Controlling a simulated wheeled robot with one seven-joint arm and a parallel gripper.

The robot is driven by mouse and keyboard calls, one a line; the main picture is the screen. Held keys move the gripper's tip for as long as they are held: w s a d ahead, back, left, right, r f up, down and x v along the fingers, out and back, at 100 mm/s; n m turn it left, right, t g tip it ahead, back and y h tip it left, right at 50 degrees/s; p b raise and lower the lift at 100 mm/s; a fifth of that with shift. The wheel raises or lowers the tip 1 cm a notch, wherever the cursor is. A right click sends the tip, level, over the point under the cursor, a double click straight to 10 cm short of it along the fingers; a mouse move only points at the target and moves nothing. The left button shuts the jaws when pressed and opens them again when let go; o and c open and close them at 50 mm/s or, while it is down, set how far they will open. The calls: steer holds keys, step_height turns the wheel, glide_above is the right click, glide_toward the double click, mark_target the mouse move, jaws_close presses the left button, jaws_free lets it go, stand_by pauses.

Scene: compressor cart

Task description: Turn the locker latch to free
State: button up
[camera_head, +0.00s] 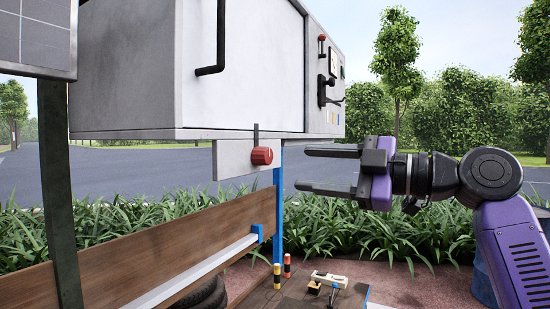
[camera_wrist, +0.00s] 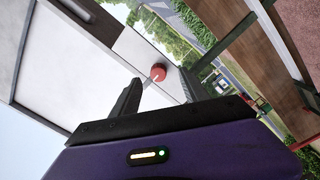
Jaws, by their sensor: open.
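The locker (camera_head: 240,70) is a grey-white metal box with a long black bar handle (camera_head: 221,40) on its front. A red round knob (camera_head: 262,156), which looks like the latch, sits on a pale plate (camera_head: 232,162) below the locker's lower edge. A thin dark pin stands just above the knob. My gripper (camera_head: 322,170) is open and empty, to the right of the knob and apart from it, with its fingers pointing left. In the wrist view the red knob (camera_wrist: 158,73) shows ahead, between the two dark fingertips.
The locker's right side carries a panel with black levers (camera_head: 328,90) and a small red knob. Below are a blue post (camera_head: 279,215), a wooden board (camera_head: 150,255) and a low deck with a toggle clamp (camera_head: 328,281). Open air lies between gripper and knob.

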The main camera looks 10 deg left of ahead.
mark_target(270, 157)
steer(key=shift+n, duration=0.3)
steer(key=a, duration=0.2)
steer(key=w+a+r+p, duration=0.1)
steer(key=a, duration=0.1)
steer(key=a+r+p, duration=0.1)
steer(key=a, duration=0.1)
steer(key=shift+w, duration=0.2)
steer(key=shift+x, duration=0.85)
steer(key=shift+f, duration=0.15)
steer(key=shift+c, duration=0.4)
jaws_close()
